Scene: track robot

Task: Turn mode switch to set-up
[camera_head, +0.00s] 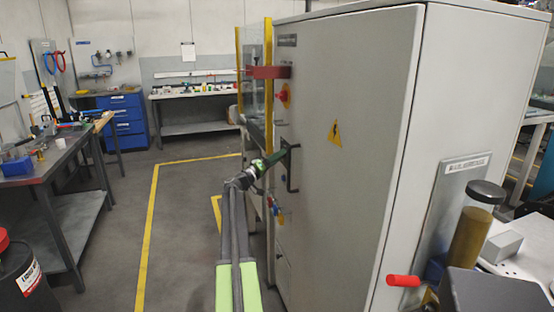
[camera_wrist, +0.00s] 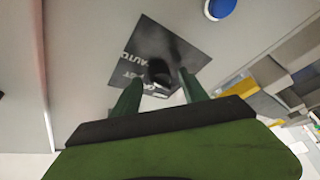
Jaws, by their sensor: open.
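The mode switch (camera_wrist: 160,72) is a black knob on a dark square label plate (camera_wrist: 172,45) in the wrist view. "AUTO" is readable on the plate's left. Other lettering by the left finger is partly covered. My gripper (camera_wrist: 160,78) is open, with one green finger on each side of the knob. I cannot tell if the fingers touch it. In the head view my gripper (camera_head: 276,159) is at the grey cabinet's (camera_head: 350,130) narrow left face, beside the black door handle (camera_head: 293,168). The mode switch cannot be made out there.
A blue button (camera_wrist: 219,8) sits above the plate in the wrist view. In the head view a red rotary switch (camera_head: 284,96) is above my gripper, and small coloured parts (camera_head: 275,208) are below it. A workbench (camera_head: 50,155) stands left, with open floor between.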

